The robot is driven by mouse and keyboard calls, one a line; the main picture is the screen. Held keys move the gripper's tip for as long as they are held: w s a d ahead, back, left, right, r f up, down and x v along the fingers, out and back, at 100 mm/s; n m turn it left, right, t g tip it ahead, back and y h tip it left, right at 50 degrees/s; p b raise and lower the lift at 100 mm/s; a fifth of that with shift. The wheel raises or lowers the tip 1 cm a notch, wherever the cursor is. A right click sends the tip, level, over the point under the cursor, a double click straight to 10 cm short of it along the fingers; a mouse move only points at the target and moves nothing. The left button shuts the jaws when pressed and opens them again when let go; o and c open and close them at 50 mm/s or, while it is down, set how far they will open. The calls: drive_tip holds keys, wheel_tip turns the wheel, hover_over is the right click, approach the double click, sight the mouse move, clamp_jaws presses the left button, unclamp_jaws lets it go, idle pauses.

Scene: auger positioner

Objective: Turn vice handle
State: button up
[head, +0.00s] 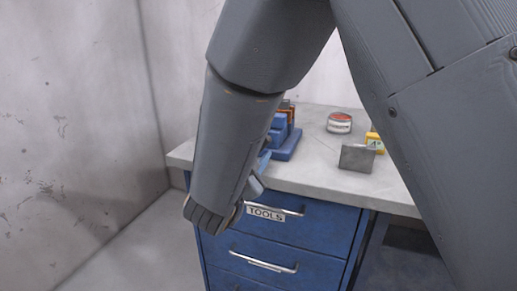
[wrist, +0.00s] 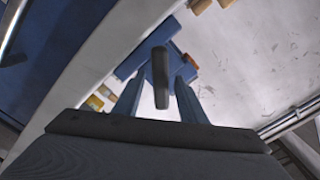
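The blue vice (head: 286,142) stands at the front left of the workbench, partly hidden behind my arm in the head view. In the wrist view its blue body (wrist: 135,64) lies beyond my fingers. The vice handle (wrist: 160,70), a dark upright bar, shows between the two fingers of my gripper (wrist: 160,82). The fingers are apart, with a gap visible on each side of the bar. Whether the bar is at the same depth as the fingertips I cannot tell. In the head view my arm hides the handle and most of the gripper.
The grey workbench (head: 305,180) has blue drawers (head: 320,230) with metal pulls below its front edge, close to my wrist. A red-topped tin (head: 339,123), a grey block (head: 357,158) and a yellow box (head: 375,141) stand on the bench to the right. A wall is at left.

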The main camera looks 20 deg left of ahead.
drive_tip(key=s, duration=0.7)
drive_tip(key=shift+a, duration=0.25)
drive_tip(key=shift+w, duration=0.1)
drive_tip(key=shift+a+r, duration=0.1)
drive_tip(key=shift+r, duration=0.05)
drive_tip(key=c, duration=0.6)
drive_tip(key=shift+a+r+n+p, duration=0.15)
drive_tip(key=shift+r+n+p, duration=0.15)
drive_tip(key=shift+n+p, duration=0.25)
clamp_jaws()
drive_tip(key=s+a+r+n+g+h+p, duration=0.3)
drive_tip(key=a+r+n+p, duration=0.35)
drive_tip(key=n+p, duration=0.8)
drive_tip(key=shift+w+d+f+n+t, duration=0.1)
drive_tip(key=shift+w+d+f+n, duration=0.45)
drive_tip(key=shift+w+d, duration=0.65)
drive_tip(key=shift+w+d+f+n+t, duration=0.1)
drive_tip(key=shift+w+d+f+n, duration=0.5)
drive_tip(key=shift+w, duration=0.95)
drive_tip(key=shift+w+d+f+n+t, duration=0.1)
drive_tip(key=shift+w+d+f+n, duration=0.15)
drive_tip(key=shift+w+d+f, duration=0.75)
